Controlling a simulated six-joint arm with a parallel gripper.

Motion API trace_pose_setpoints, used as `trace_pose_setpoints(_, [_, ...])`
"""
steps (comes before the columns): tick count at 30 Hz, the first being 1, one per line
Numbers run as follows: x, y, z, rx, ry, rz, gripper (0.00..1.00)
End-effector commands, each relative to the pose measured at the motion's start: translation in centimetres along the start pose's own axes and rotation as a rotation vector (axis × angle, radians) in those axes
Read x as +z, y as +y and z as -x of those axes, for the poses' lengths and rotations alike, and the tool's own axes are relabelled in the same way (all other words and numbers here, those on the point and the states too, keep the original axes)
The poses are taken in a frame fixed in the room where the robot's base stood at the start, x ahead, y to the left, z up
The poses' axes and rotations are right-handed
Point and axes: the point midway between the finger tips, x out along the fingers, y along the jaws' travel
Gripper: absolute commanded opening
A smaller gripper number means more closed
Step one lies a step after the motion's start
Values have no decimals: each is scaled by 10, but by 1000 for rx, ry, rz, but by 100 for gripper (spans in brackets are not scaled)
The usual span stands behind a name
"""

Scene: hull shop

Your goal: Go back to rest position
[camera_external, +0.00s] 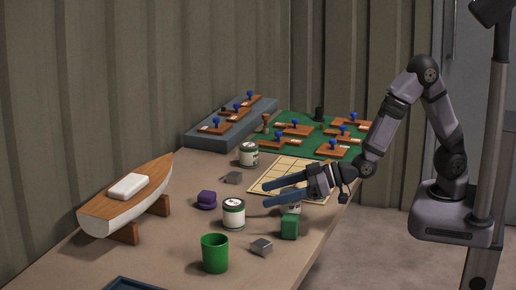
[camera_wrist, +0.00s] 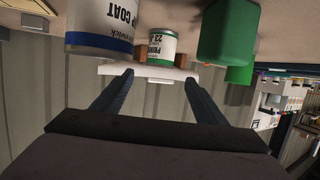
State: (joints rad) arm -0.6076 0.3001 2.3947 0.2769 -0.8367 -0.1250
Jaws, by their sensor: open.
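My gripper (camera_external: 271,196) is extended over the workbench at a low height, its two fingers apart and pointing left. In the wrist view, which is upside down, the fingers (camera_wrist: 157,82) are spread with nothing held between them. A can (camera_external: 293,207) stands right by my gripper, partly hidden by it. A green block (camera_external: 289,227) is just in front of that can. My arm is bent, with the elbow raised above the right side of the bench.
On the bench (camera_external: 180,262) are a boat hull (camera_external: 125,215) with a white block (camera_external: 129,186), a can (camera_external: 233,214), a green cup (camera_external: 215,253), a purple object (camera_external: 206,199), and grey blocks (camera_external: 261,246). Behind are a gridded board (camera_external: 268,180) and a green mat (camera_external: 280,126) holding several wooden pieces.

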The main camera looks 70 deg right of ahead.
Motion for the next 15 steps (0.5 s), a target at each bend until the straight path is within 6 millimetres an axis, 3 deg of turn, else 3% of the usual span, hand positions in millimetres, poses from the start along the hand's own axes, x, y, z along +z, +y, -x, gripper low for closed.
trace_pose_setpoints(15, [0,0,6,0,0,0,66])
